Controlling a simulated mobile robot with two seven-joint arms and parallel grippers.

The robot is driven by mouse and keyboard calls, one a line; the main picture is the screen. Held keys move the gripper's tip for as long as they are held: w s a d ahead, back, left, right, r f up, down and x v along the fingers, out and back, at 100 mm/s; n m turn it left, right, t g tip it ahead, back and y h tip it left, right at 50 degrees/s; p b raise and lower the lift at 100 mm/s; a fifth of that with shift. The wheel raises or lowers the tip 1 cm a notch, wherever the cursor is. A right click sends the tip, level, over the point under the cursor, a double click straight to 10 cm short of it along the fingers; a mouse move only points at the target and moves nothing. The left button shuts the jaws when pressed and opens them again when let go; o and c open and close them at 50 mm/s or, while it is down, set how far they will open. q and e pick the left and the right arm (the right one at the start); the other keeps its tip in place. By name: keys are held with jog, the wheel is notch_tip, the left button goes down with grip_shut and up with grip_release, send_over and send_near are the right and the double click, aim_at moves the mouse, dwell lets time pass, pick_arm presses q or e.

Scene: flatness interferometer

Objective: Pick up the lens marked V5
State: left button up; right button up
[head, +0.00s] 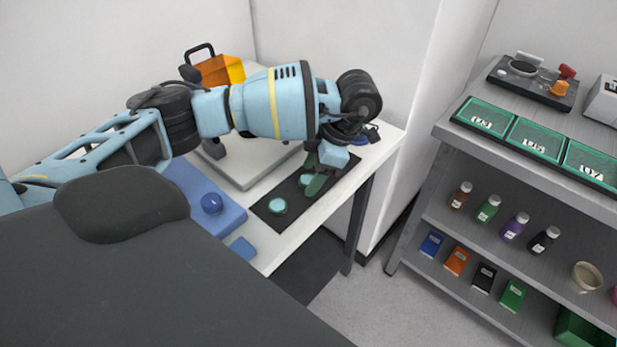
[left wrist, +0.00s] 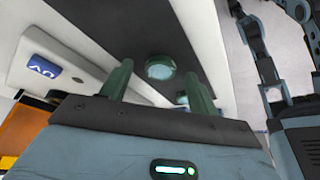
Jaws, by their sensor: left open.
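A dark mat (head: 267,219) lies along the front of the white table. A round teal lens (head: 277,205) lies on it. A second teal lens (head: 305,180) is partly hidden by my left gripper (head: 314,174). That gripper is open, with its green fingers low over the mat. In the left wrist view, one teal lens (left wrist: 160,67) shows between the fingertips, apart from both. Another lens (left wrist: 182,99) shows farther down, beside the right finger. I cannot read a V5 mark on any lens. My right gripper is not in view.
A blue tray (head: 236,216) with a blue knob (head: 211,203) lies left of the mat. An orange case (head: 220,70) stands at the back. A metal shelf (head: 455,134) on the right holds green trays (head: 485,117), bottles and small boxes. Floor between table and shelf is clear.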

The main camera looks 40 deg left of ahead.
pick_arm(q)
jog(key=c, duration=1.1)
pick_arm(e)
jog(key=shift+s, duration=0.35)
pick_arm(q)
jog(key=shift+r, duration=0.45)
jog(key=r, duration=0.3)
jog(key=shift+d+p, duration=0.2)
jog(key=shift+p, duration=0.2)
jog(key=shift+s+d+r, duration=0.2)
jog(key=shift+s+d, duration=1.05)
jog(key=shift+d, duration=1.05)
jog(key=shift+s+d+r, duration=0.15)
jog(key=shift+s+d, duration=1.05)
jog(key=shift+d, duration=1.15)
jog(key=shift+s+d+r, duration=0.2)
jog(key=shift+s+d, duration=1.05)
jog(key=shift+d, duration=1.05)
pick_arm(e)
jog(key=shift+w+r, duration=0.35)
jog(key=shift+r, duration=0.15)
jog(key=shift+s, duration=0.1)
